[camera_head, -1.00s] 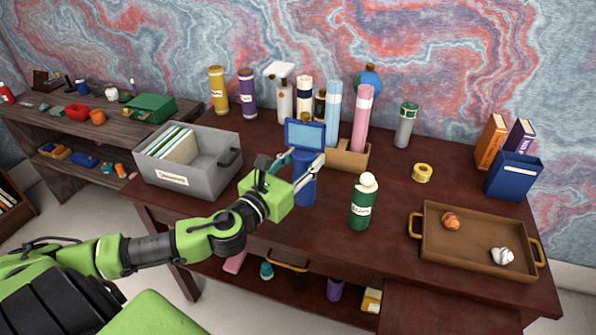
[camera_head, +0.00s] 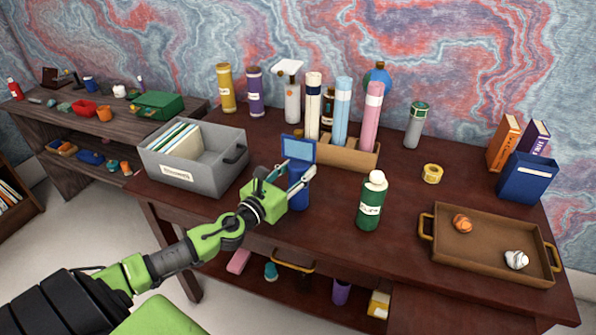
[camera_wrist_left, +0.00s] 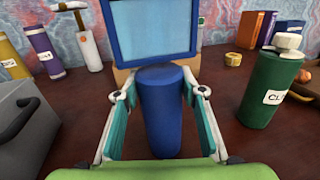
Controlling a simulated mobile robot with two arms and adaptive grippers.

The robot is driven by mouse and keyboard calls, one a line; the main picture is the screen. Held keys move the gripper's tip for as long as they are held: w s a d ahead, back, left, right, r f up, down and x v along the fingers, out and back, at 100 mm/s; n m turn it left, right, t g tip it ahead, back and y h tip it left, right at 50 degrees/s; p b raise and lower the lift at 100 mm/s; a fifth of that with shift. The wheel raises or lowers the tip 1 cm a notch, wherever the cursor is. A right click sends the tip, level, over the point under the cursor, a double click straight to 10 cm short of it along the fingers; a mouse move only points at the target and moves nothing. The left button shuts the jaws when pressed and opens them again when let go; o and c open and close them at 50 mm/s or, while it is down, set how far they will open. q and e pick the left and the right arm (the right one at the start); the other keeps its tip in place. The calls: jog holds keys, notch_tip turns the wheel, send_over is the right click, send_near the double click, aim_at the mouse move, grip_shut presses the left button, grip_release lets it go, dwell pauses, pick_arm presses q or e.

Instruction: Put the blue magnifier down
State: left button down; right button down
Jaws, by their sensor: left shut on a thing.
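The blue magnifier has a thick round blue handle and a square blue-framed pale lens on top. In the head view the magnifier (camera_head: 299,150) is upright near the middle of the desk, left of the green bottle. My left gripper (camera_head: 298,178) is shut on its handle from the front left. In the left wrist view the magnifier's handle (camera_wrist_left: 164,112) stands between the two fingers of the gripper (camera_wrist_left: 162,125). I cannot tell whether its base touches the desk (camera_head: 310,240). My right gripper is not in view.
A grey file box (camera_head: 205,180) stands left of the gripper. A green bottle (camera_head: 371,203) stands to the right, and a wooden holder (camera_head: 352,157) with tall tubes behind. A brown tray (camera_head: 485,262) lies at the right. Bare desk lies in front of the magnifier.

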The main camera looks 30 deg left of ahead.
pick_arm(q)
jog(key=shift+r, duration=0.15)
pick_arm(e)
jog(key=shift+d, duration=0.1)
pick_arm(q)
jog(key=c, duration=1.3)
grip_release()
jog(key=shift+f, duration=0.25)
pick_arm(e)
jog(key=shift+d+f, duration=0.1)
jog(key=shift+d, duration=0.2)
pick_arm(q)
jog(key=shift+r, duration=0.1)
jog(key=shift+r, duration=0.15)
jog(key=shift+s+f, duration=0.2)
jog(key=shift+s, duration=0.2)
jog(key=shift+s+a+r+b, duration=0.1)
jog(key=shift+s+b, duration=0.6)
jog(key=shift+s, duration=2.1)
jog(key=shift+s+r+b, duration=0.1)
jog(key=shift+s+b, duration=0.55)
jog(key=shift+s, duration=2.15)
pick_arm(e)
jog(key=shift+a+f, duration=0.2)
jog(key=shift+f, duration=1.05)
